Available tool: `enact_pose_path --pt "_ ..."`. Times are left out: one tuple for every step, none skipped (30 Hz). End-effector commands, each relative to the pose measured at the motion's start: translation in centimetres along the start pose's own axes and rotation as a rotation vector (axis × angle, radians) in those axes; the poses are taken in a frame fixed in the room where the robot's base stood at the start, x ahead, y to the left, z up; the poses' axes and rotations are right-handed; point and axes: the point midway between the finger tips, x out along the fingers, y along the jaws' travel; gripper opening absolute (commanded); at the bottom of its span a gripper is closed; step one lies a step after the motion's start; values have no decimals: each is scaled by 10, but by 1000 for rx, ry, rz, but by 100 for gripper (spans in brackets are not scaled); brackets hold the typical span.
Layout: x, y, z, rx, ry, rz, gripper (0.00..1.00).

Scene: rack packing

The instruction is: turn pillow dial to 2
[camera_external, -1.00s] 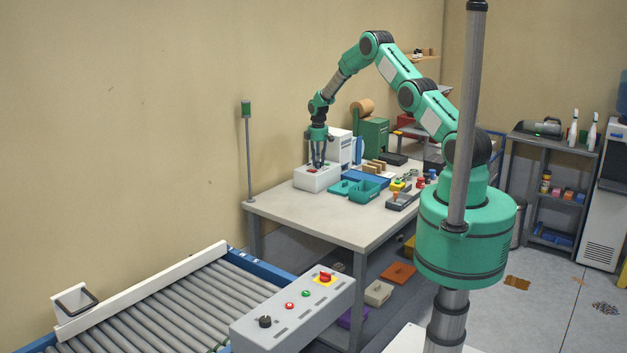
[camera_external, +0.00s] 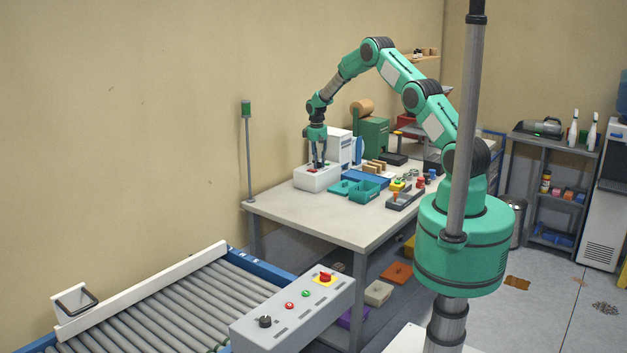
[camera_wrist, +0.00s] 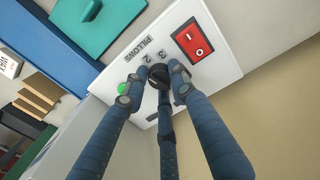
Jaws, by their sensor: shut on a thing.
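The pillow dial (camera_wrist: 156,79) is a small black knob on a white control box (camera_external: 313,179), which stands at the far left of the table. The word PILLOWS and the numbers 2 and 3 are printed beside it; other marks are hidden by my fingers. My gripper (camera_wrist: 154,86) has three dark blue fingers, and their tips are closed around the dial. In the external view my gripper (camera_external: 318,164) points straight down at the box top. The dial's pointer is covered, so I cannot tell which number it faces.
A red rocker switch (camera_wrist: 193,40) and a green button (camera_wrist: 124,88) sit close to the dial on the box. The table (camera_external: 330,222) is bare in front.

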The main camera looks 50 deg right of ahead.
Motion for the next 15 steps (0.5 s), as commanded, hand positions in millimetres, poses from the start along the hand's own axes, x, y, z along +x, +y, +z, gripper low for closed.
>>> enact_pose_path --pt "1 0 0 33 -2 0 0" --pt "1 0 0 55 -3 0 0" --pt "1 0 0 81 -5 0 0" --pt "1 0 0 100 -6 0 0" --pt "1 0 0 118 -8 0 0" --pt "2 -1 0 139 -10 0 0" --pt "1 -1 0 154 -11 0 0" --pt "1 0 0 167 -12 0 0" --pt "0 0 0 183 -12 0 0" --pt "0 0 0 192 -12 0 0" --pt "0 0 0 202 -13 0 0" --pt "0 0 0 212 -13 0 0" --pt "0 0 0 217 -14 0 0" --pt "0 0 0 222 -14 0 0" --pt "0 0 0 227 -15 0 0"
